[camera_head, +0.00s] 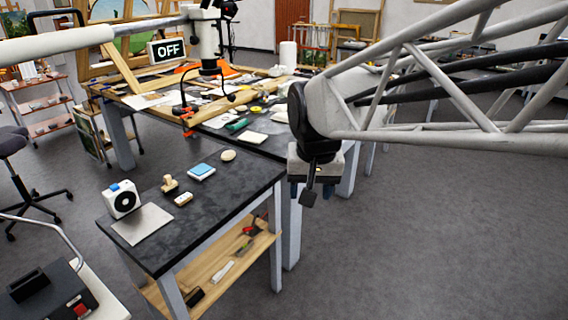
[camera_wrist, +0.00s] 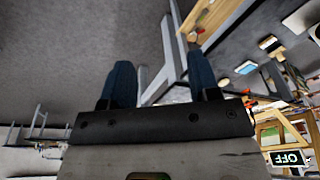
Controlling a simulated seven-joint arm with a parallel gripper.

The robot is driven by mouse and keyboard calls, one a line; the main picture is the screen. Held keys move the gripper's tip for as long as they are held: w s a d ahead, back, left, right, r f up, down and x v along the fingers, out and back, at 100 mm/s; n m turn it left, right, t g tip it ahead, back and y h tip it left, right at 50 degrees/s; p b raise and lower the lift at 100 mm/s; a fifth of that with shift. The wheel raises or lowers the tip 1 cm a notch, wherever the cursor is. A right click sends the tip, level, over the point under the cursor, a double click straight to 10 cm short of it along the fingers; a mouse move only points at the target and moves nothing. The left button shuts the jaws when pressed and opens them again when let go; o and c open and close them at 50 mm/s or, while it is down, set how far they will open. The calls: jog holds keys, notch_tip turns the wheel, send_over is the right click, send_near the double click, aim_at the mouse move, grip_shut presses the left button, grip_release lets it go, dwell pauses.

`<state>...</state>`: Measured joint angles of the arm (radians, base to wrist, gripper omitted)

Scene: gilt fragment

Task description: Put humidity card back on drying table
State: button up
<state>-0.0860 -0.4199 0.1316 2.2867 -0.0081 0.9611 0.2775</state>
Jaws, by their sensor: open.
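A small light-blue square with a white border (camera_head: 201,172), possibly the humidity card, lies flat on the dark-topped table (camera_head: 150,192) in the head view. I cannot tell for sure that it is the card. My gripper (camera_head: 305,195) hangs to the right of that table's right edge, over the floor, apart from the table. In the wrist view my gripper's two dark-blue fingers (camera_wrist: 160,82) are spread apart with nothing between them. Part of the tabletop and its small items show at the upper right there.
A white box with a black round face (camera_head: 122,199), a grey sheet (camera_head: 142,223), a wooden stamp-like piece (camera_head: 169,183) and an oval pale piece (camera_head: 228,155) share the dark table. A cluttered workbench (camera_head: 262,140) stands behind. Open floor (camera_head: 430,240) lies to the right.

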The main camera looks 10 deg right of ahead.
jog(key=s+d+f+n, duration=0.1)
jog(key=s+d+f, duration=0.1)
jog(key=s, duration=0.5)
jog(key=s+d+f+n, duration=0.1)
jog(key=s+d+f, duration=0.1)
jog(key=s, duration=0.4)
jog(key=shift+s+f+t, duration=0.15)
jog(key=shift+s+t, duration=0.15)
jog(key=shift+s, duration=0.05)
dwell(0.5)
